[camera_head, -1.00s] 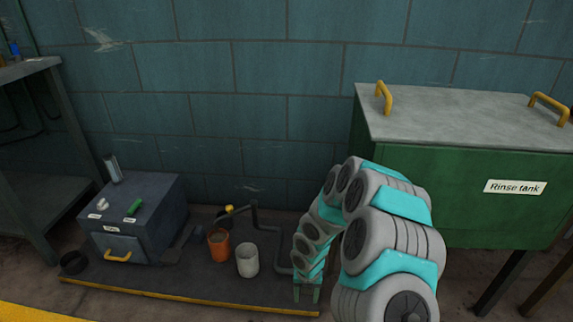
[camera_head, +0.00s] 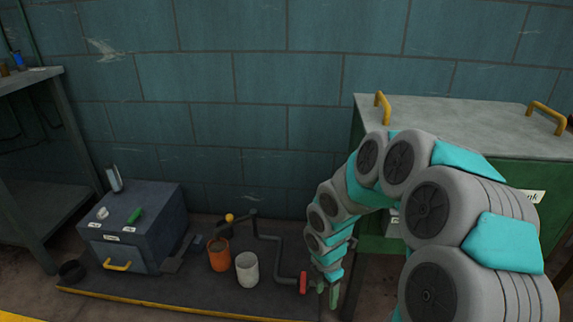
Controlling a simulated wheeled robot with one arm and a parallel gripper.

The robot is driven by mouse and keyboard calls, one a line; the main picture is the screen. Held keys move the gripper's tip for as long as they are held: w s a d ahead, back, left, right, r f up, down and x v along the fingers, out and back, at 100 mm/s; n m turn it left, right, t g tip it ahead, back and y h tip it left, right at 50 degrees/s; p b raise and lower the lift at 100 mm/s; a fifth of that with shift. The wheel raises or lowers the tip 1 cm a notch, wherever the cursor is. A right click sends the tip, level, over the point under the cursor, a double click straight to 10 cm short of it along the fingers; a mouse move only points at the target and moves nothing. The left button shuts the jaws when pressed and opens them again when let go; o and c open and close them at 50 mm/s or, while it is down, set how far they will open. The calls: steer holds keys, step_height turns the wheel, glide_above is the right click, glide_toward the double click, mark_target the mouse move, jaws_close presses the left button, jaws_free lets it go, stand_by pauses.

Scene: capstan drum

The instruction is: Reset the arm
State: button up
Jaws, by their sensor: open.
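My gripper (camera_head: 327,300) hangs at the end of my arm, low in the picture and right of centre. It points down at the right end of the dark platform (camera_head: 190,293). Its fingers are apart, and I see nothing held between them. A small red part (camera_head: 303,282) of the pipe shows just left of the fingers; I cannot tell whether they touch it. My arm arches up from the lower right and hides part of the green rinse tank behind it.
The green rinse tank (camera_head: 372,222) stands at right. A metal table (camera_head: 60,165) stands at left.

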steer(key=s+d+r+m, duration=0.2)
steer(key=s+r+m, duration=0.7)
steer(key=s+m, duration=0.3)
steer(key=s+d+r+m+g, duration=0.1)
steer(key=s+d+r+m, duration=0.1)
steer(key=s+r+m, duration=0.7)
steer(key=s+m, duration=0.3)
steer(key=s, duration=0.3)
steer(key=shift+s+d+r+g+y, duration=0.2)
steer(key=shift+d+g+y, duration=0.1)
steer(key=shift+d+y, duration=0.1)
